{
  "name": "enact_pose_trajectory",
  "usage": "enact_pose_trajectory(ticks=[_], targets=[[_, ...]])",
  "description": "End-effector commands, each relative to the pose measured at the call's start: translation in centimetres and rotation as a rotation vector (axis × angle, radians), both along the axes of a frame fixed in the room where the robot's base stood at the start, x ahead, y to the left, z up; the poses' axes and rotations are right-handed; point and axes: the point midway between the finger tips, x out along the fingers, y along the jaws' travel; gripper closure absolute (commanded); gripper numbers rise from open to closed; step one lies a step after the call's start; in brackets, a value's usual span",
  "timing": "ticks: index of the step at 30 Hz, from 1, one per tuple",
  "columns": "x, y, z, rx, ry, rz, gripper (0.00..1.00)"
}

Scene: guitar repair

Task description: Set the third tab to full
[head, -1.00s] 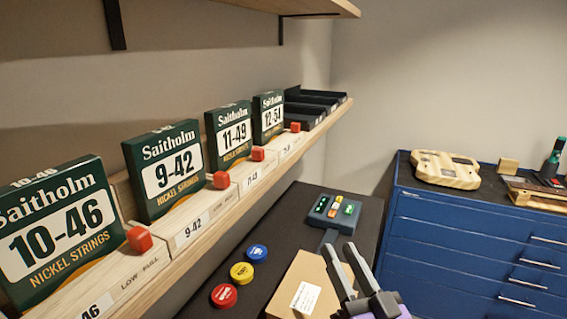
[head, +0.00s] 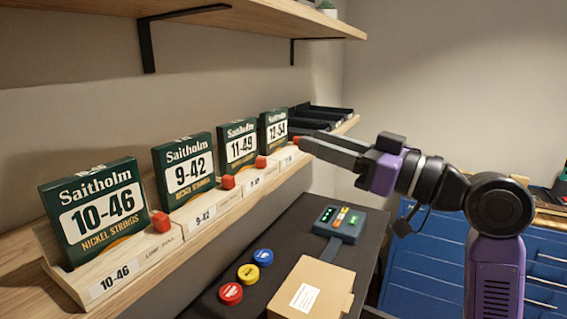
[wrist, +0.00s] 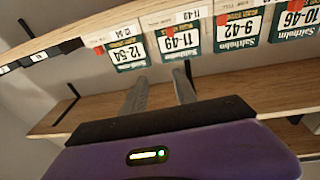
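Four wooden holders with green string packs stand in a row on the lower shelf, each with a red tab. The third from the left, the 11-49 pack (head: 240,146), has its red tab (head: 261,162) at its front right. That tab shows upside down in the wrist view (wrist: 170,31). I cannot read the third holder's position marks. My gripper (head: 304,143) is raised beside the far end of the shelf, near the fourth tab (head: 296,139), right of the third tab. In the wrist view its fingers (wrist: 160,76) are apart, with nothing between them.
An upper shelf (head: 230,16) with black brackets (head: 148,48) runs above the packs. Black trays (head: 325,118) sit at the far shelf end. Below are a cardboard box (head: 322,280), a small device (head: 338,222) and red, yellow and blue round tins. Space before the packs looks clear.

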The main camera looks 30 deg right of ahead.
Motion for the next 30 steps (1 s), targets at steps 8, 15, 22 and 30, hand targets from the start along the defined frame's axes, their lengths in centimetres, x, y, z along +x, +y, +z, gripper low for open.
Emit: enact_pose_trajectory(ticks=[8,15,22,30], targets=[[-0.8,2.4,-3.5,-0.082,0.104,0.106,0.65],[1.6,4.2,-3.4,-0.087,0.104,0.106,0.65],[4.2,6.0,-3.4,-0.088,0.103,0.104,0.65],[5.3,6.8,-3.5,-0.088,0.102,0.101,0.65]])
